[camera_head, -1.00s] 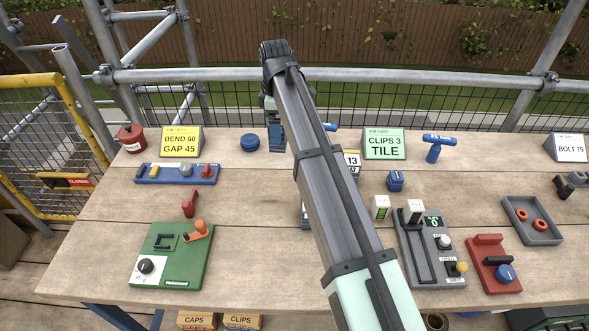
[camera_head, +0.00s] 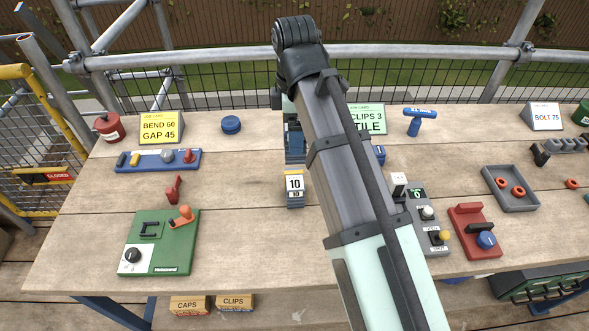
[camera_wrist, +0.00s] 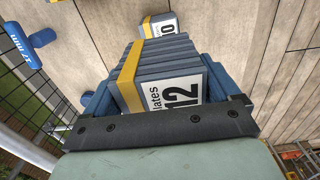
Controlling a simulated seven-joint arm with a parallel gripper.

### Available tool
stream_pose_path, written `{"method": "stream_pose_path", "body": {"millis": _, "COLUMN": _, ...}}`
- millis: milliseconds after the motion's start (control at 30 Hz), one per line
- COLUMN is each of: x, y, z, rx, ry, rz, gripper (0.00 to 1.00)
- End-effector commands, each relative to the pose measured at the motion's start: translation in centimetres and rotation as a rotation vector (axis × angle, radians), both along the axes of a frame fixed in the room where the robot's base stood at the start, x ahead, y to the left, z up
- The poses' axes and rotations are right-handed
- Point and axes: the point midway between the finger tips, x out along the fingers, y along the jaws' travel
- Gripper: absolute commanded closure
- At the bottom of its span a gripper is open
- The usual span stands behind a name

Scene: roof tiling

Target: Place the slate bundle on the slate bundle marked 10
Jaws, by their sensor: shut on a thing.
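My gripper (camera_wrist: 158,84) is shut on a slate bundle marked 12 (camera_wrist: 165,68). In the wrist view the held bundle is a stack of grey-blue slates with a yellow band and a white label, between my blue fingers. The slate bundle marked 10 (camera_head: 294,184) stands on the bench, just nearer the camera than my gripper in the head view (camera_head: 294,146). Part of it shows in the wrist view (camera_wrist: 160,25), beyond the held bundle and apart from it. My arm hides part of the bench to the right.
A green board (camera_head: 160,243) with a black knob lies at front left. A blue strip with knobs (camera_head: 150,161) and a yellow job card (camera_head: 160,127) are behind it. A grey slider panel (camera_head: 428,225) and red block (camera_head: 475,230) lie right.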

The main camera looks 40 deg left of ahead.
Motion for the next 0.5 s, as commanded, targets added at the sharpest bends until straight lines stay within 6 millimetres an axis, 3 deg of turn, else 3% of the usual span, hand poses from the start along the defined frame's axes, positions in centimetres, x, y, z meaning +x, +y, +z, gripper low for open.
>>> {"method": "stream_pose_path", "body": {"millis": 300, "x": 0.0, "y": -0.1, "z": -4.3, "rx": -0.002, "ry": 0.001, "rz": 0.002, "gripper": 0.65}}
{"method": "stream_pose_path", "body": {"millis": 500, "x": 0.0, "y": 0.0, "z": -5.9, "rx": 0.000, "ry": 0.000, "rz": 0.002, "gripper": 0.65}}
